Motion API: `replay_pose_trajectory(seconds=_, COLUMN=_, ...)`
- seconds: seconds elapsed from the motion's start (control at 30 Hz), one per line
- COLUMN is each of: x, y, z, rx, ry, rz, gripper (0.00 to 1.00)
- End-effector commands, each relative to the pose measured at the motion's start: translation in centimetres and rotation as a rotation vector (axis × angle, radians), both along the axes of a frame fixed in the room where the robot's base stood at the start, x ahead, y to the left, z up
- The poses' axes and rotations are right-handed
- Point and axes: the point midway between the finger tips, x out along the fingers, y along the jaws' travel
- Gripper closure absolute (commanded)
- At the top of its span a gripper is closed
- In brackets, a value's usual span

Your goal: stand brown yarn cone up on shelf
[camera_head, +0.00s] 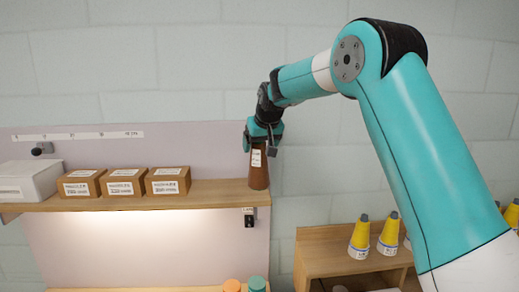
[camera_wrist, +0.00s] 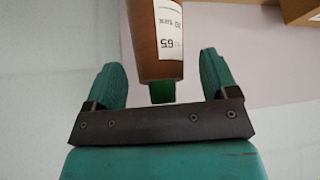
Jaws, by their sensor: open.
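The brown yarn cone (camera_head: 259,172) stands upright at the right end of the wooden shelf (camera_head: 130,202), with a white label on its side. My gripper (camera_head: 262,143) is at the cone's top, pointing down. In the wrist view the cone (camera_wrist: 155,55) lies between the fingers, and its green tip is near the palm. The gripper (camera_wrist: 163,82) is open, with a gap showing between each finger and the cone. The cone's base is outside the wrist view.
Several small labelled boxes (camera_head: 125,183) and a white box (camera_head: 28,180) stand on the shelf to the left. The shelf's right edge is close to the cone. A lower wooden stand (camera_head: 320,262) with yellow cones (camera_head: 361,235) is at the right.

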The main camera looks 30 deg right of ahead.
Motion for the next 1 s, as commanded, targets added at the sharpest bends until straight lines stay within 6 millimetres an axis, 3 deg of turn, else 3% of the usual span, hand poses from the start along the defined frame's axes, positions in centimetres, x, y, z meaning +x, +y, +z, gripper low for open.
replay_pose_trajectory(seconds=0.4, x=-4.6, y=0.7, z=7.0, rx=-0.001, ry=-0.005, rz=0.001, gripper=0.2)
replay_pose_trajectory(seconds=0.6, x=-5.6, y=0.8, z=8.7, rx=-0.001, ry=-0.001, rz=0.001, gripper=0.2)
replay_pose_trajectory(seconds=0.77, x=-6.1, y=1.2, z=8.8, rx=0.001, ry=0.005, rz=0.011, gripper=0.2)
replay_pose_trajectory(seconds=0.83, x=-6.9, y=2.4, z=8.3, rx=0.003, ry=0.02, rz=0.044, gripper=0.2)
replay_pose_trajectory(seconds=0.93, x=-10.0, y=6.0, z=6.5, rx=0.013, ry=0.068, rz=0.145, gripper=0.2)
replay_pose_trajectory(seconds=1.0, x=-13.4, y=9.3, z=4.5, rx=0.028, ry=0.114, rz=0.246, gripper=0.2)
